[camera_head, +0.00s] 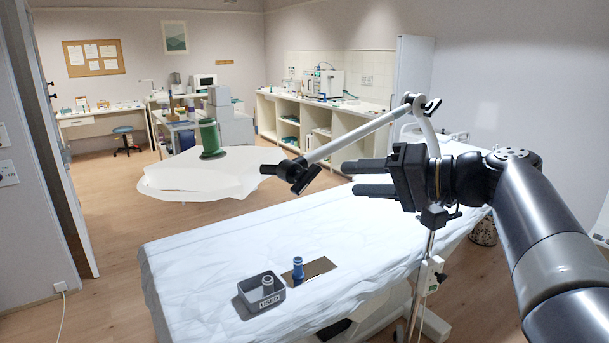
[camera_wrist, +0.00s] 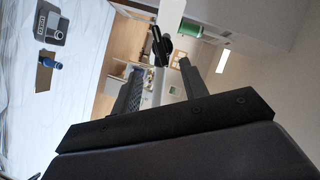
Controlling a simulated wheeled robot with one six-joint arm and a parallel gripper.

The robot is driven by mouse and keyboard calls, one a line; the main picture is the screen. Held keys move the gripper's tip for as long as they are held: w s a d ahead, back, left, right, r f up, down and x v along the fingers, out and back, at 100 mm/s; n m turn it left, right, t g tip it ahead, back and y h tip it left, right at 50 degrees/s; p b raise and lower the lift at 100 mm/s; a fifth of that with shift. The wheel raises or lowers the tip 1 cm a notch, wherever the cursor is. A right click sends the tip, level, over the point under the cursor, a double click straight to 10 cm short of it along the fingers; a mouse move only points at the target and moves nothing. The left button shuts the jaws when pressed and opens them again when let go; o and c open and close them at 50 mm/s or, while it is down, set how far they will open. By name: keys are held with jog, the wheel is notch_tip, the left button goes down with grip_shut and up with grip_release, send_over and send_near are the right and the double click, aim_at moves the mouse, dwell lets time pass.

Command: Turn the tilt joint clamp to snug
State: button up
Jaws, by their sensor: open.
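A white jointed arm (camera_head: 355,138) rises on a curved bracket above the couch and slopes down to the left. Its lower end carries a black fitting (camera_head: 305,180) with a knob at its left; a smaller black lever (camera_head: 432,106) sits at the upper joint. I cannot tell for sure which of these is the tilt joint clamp. My gripper (camera_head: 350,178) is open and empty, its fingers pointing left, to the right of the lower fitting and apart from it. In the wrist view a black fitting (camera_wrist: 160,45) shows beyond the open fingers (camera_wrist: 158,68).
The couch (camera_head: 200,265) has a white sheet. A pole (camera_head: 424,265) stands below my gripper.

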aim_at(312, 180)
jog(key=p+x, duration=0.2)
jog(key=x, duration=0.8)
jog(key=shift+w+a, duration=0.1)
jog(key=shift+a, duration=0.25)
jog(key=shift+f, duration=0.1)
jog(key=shift+c, duration=0.5)
grip_shut()
